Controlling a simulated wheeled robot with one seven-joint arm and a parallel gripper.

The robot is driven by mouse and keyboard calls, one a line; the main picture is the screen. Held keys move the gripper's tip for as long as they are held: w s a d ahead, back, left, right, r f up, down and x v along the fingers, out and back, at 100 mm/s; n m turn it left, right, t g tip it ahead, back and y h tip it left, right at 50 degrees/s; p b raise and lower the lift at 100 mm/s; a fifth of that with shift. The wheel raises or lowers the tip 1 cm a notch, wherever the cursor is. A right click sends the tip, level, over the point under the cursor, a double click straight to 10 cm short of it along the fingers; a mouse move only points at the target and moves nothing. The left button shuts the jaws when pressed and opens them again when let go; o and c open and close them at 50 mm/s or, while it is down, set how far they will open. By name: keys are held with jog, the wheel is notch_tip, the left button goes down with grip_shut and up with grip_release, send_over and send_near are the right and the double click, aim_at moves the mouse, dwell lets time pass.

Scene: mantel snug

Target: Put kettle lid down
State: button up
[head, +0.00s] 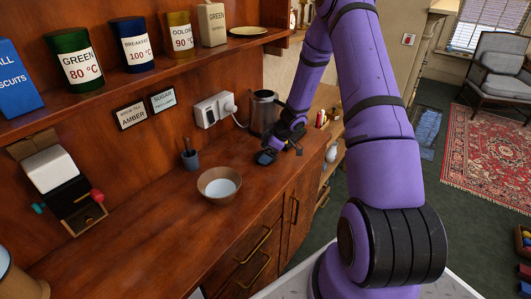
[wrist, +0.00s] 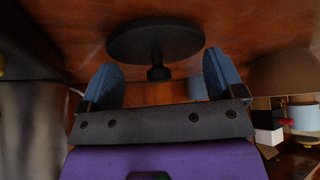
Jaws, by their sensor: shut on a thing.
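The kettle lid (wrist: 155,40) is a dark round disc with a small knob. In the wrist view it sits between the two blue fingertips of my gripper (wrist: 163,65), which is shut on it. In the head view my gripper (head: 275,153) is low over the counter, in front of the kettle, with the dark lid (head: 265,157) at its tip. Whether the lid touches the wood is hard to tell. The grey metal kettle (head: 262,112) stands at the wall behind my gripper, partly hidden by my arm.
A brown bowl (head: 219,186) and a dark cup (head: 190,160) with a utensil stand to the left on the wooden counter (head: 150,220). A white socket (head: 214,109) with a plug is on the wall. The counter's front middle is clear.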

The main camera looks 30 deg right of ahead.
jog(key=shift+f, duration=0.3)
jog(key=o, duration=0.7)
jog(key=shift+c, duration=0.2)
jog(key=shift+r, duration=0.1)
jog(key=v, duration=1.1)
jog(key=s+a+r+m+h, duration=0.1)
jog(key=s+a+r, duration=0.2)
jog(key=a+r, duration=0.35)
jog(key=s+a+r+m, duration=0.1)
jog(key=s+a+r, duration=0.2)
jog(key=r, duration=0.6)
jog(key=s+a+r+m+h, duration=0.1)
jog(key=s+a+r, duration=0.35)
jog(key=r, duration=0.35)
jog(key=s+a+r+m+h, duration=0.1)
jog(key=s+a+r+m, duration=0.1)
jog(key=s, duration=0.4)
jog(key=s+a+r+m+h, duration=0.1)
jog(key=s+a+r+m, duration=0.1)
jog(key=s, duration=0.5)
jog(key=s+a+r+m+t+h, duration=0.1)
jog(key=s+a+r+m, duration=0.1)
jog(key=s+r, duration=0.3)
jog(key=shift+s+r+m, duration=0.3)
jog(key=shift+s+m, duration=0.4)
jog(key=shift+s, duration=0.5)
